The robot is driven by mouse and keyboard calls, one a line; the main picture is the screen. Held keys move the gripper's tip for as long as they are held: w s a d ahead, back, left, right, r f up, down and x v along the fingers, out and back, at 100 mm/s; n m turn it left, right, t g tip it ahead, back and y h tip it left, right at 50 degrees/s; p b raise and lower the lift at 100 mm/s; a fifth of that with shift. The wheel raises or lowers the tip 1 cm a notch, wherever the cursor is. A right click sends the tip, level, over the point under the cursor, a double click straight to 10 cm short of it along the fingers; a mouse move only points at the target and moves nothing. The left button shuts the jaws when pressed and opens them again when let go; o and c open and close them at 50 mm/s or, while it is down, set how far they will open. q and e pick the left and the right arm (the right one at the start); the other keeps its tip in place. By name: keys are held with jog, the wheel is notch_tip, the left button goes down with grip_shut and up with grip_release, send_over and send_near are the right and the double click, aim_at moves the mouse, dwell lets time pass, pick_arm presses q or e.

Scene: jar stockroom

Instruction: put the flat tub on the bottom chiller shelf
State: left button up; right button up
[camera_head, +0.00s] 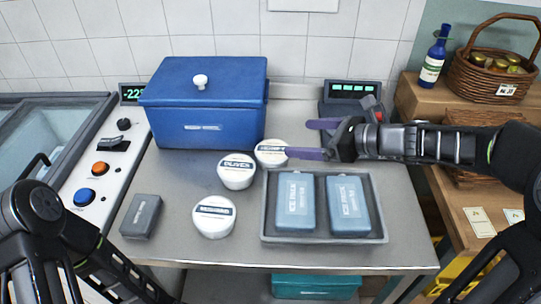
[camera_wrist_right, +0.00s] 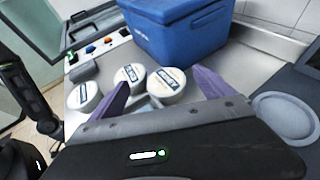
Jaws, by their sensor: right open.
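Three round white tubs with dark-lettered labels stand on the steel counter: a back one (camera_head: 271,152), a middle one (camera_head: 236,172) and a front one (camera_head: 214,217). I cannot tell for sure which is the flat tub. My right gripper (camera_head: 300,139) is open and empty, reaching in from the right with purple fingers just right of the back tub. In the right wrist view the back tub (camera_wrist_right: 166,84) shows between the fingers, beyond their tips. My left arm shows at lower left, but its gripper is not in view. No chiller shelf is recognisable.
A blue lidded box (camera_head: 205,112) stands behind the tubs. A grey tray (camera_head: 330,238) with two ice packs lies front right, a dark grey block (camera_head: 141,216) front left. A scale (camera_head: 350,92) is at the back. A glass-lidded freezer (camera_head: 40,125) adjoins on the left.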

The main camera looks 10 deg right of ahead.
jog(key=b, duration=0.4)
send_near(275, 151)
jog(key=shift+w+a+f, duration=0.25)
jog(key=shift+w+a, duration=0.05)
jog(key=shift+a, duration=0.05)
jog(key=shift+r, duration=0.1)
jog(key=shift+x, duration=1.3)
jog(key=shift+b+x, duration=0.3)
jog(key=shift+x, duration=2.35)
